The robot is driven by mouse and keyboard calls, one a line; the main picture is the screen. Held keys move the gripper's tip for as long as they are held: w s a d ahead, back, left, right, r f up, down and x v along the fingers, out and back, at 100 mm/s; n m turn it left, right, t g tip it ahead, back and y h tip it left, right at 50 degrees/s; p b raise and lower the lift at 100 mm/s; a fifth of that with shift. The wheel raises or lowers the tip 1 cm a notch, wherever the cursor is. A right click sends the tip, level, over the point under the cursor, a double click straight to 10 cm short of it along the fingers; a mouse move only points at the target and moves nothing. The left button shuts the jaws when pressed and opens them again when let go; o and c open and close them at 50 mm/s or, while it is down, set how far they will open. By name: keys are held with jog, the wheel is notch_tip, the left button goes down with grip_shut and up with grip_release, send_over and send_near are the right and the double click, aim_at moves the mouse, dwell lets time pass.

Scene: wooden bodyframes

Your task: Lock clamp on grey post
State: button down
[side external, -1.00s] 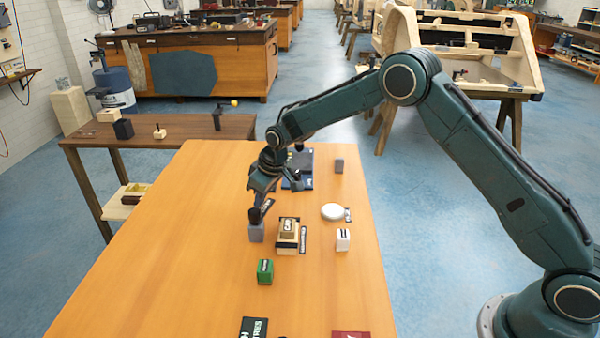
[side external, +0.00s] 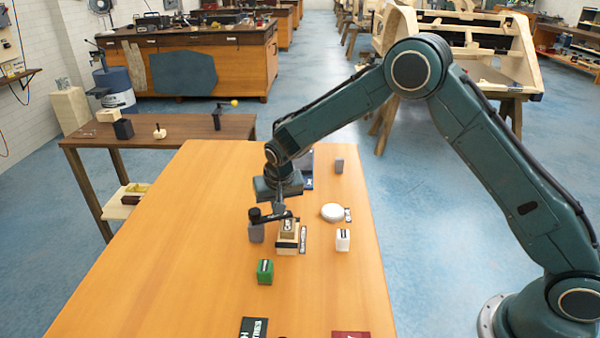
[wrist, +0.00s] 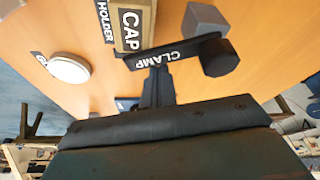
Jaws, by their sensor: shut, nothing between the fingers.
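The black clamp (side external: 270,216) is a bar with a round knob at its left end, on top of the grey post (side external: 257,234). The bar points right, toward the back of the wooden cap holder (side external: 289,245). In the wrist view the labelled clamp (wrist: 172,55) runs beside the cap (wrist: 133,28); whether they touch is unclear. The grey post (wrist: 206,16) shows beside the knob. My gripper (side external: 281,208) points down at the bar, shut and empty. In the wrist view my gripper (wrist: 156,78) has its tips against or just beside the bar's edge.
A white round disc (side external: 332,211) and a white block (side external: 343,240) lie to the right. A green block (side external: 265,272) stands in front. A small grey block (side external: 339,165) stands farther back. The table's left side (side external: 170,240) is clear.

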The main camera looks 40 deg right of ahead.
jog(key=shift+s+a, duration=0.1)
jog(key=shift+s, duration=0.2)
jog(key=shift+w, duration=0.15)
dwell(0.5)
jog(key=shift+w+d, duration=0.5)
jog(key=shift+w, duration=0.3)
jog(key=shift+w+d, duration=0.45)
jog(key=shift+w, duration=0.35)
jog(key=v, duration=1)
